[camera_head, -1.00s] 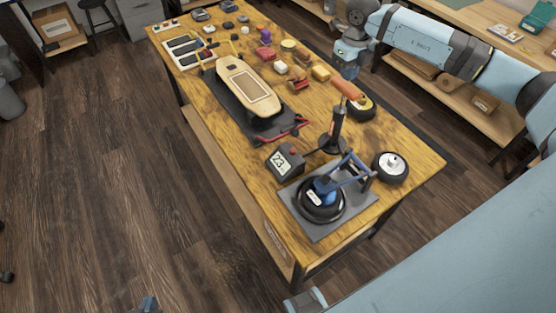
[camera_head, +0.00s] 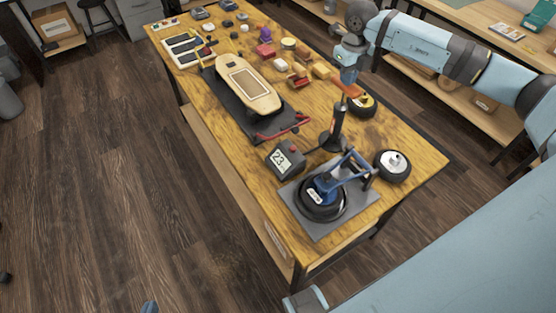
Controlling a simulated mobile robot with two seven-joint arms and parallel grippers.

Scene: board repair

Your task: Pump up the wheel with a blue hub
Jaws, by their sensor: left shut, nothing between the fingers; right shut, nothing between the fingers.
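The wheel with a blue hub (camera_head: 322,205) lies flat on a grey plate (camera_head: 328,232) at the table's near end. A blue lever frame (camera_head: 356,164) stands beside it on the plate. A black upright pump (camera_head: 338,124) with an orange handle (camera_head: 350,90) stands behind the plate. My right gripper (camera_head: 348,80) is shut just above the handle and appears to touch it from above. The gauge (camera_head: 285,159) beside the plate reads about 23. I cannot make out my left gripper; only a sliver of blue and dark parts shows at the bottom edge.
A white-hubbed wheel (camera_head: 393,166) stands right of the plate, and a yellow-hubbed wheel (camera_head: 363,104) behind the pump. A skateboard deck (camera_head: 249,85) lies on a dark mat with red-handled tools. Small parts crowd the far table. The floor on the left is clear.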

